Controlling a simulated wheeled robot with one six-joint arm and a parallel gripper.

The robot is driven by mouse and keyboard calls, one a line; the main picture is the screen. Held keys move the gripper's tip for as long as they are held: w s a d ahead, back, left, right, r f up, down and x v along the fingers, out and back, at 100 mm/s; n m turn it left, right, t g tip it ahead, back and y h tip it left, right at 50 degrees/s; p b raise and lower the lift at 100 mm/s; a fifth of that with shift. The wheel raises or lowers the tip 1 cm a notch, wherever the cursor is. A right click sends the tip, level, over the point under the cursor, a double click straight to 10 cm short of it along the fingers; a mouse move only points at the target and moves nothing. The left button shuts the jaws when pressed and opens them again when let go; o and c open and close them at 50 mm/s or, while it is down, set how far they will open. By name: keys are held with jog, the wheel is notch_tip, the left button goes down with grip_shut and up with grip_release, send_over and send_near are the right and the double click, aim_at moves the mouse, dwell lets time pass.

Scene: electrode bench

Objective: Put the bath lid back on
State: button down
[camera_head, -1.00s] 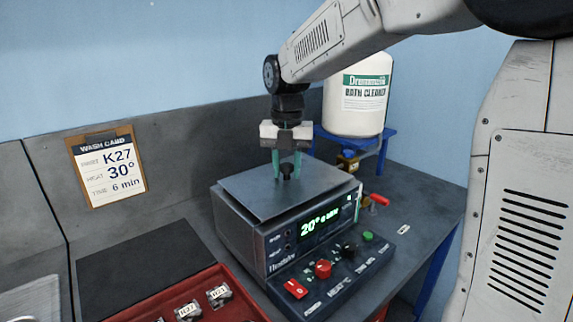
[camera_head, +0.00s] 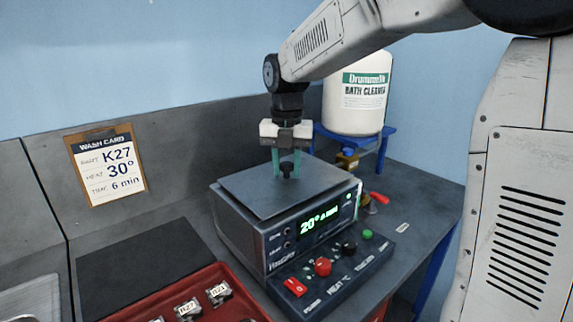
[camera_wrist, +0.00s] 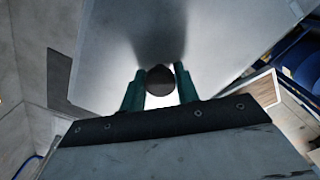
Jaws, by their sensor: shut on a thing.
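The bath lid (camera_head: 255,196) is a flat grey plate with a dark knob (camera_head: 286,169) in its middle. It lies over the top of the bath (camera_head: 238,238), a dark box with a green display reading 20°. Whether the lid is fully seated I cannot tell. My gripper (camera_head: 287,170) points straight down with its green fingers on both sides of the knob, shut on it. In the wrist view the round knob (camera_wrist: 160,80) sits between the fingertips, with the lid's plate (camera_wrist: 215,45) beyond.
A white bath cleaner jug (camera_head: 362,100) stands on a blue stand (camera_head: 385,133) behind right. A wash card (camera_head: 108,170) reads K27, 30°, 6 min. A red tray (camera_head: 240,297) with labelled pieces is at front. A dark mat (camera_head: 140,270) lies left. The control panel (camera_head: 335,272) has red, black and green controls.

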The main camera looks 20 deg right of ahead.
jog(key=shift+f, duration=0.45)
dwell(0.3)
jog(key=shift+c, duration=2.4)
grip_release()
jog(key=shift+r, duration=3.5)
jog(key=shift+s, duration=0.1)
